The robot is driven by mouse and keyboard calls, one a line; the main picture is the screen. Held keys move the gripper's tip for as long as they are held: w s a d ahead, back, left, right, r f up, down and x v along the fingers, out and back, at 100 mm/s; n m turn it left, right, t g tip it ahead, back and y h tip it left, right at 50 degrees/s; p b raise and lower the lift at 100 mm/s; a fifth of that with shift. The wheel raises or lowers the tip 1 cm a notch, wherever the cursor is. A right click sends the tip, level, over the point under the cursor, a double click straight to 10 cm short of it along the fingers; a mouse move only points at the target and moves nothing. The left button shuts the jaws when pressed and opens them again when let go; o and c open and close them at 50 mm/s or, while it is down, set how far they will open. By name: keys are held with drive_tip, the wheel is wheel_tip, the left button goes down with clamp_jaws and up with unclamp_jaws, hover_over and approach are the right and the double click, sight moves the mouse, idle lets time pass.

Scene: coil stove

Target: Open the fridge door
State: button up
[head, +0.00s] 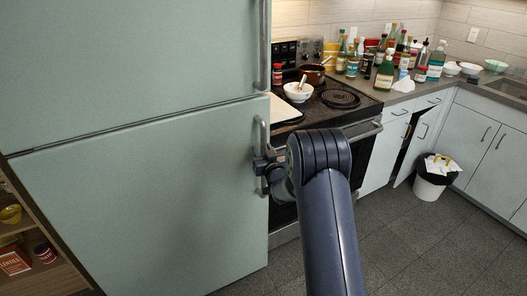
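The fridge is pale green, with an upper door (130,60) and a lower door (150,200) parted by a dark slanting seam. A vertical bar handle (262,132) stands at the right edge of the lower door. The upper door has its own handle (264,45) at its right edge. Both doors look closed. My gripper (262,166) is at the lower part of the lower door's handle, with its fingers beside or around the bar. My arm's wrist partly hides the gripper, so I cannot tell whether it is shut on the bar.
A black coil stove (340,97) stands right of the fridge, with a white bowl (297,92) and a brown pot (313,74). Bottles crowd the counter behind. A cabinet door (411,150) hangs ajar near a trash bin (432,182). Open shelves (45,280) are at left. Floor (420,250) is clear at right.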

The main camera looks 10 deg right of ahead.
clamp_jaws()
idle(0.4)
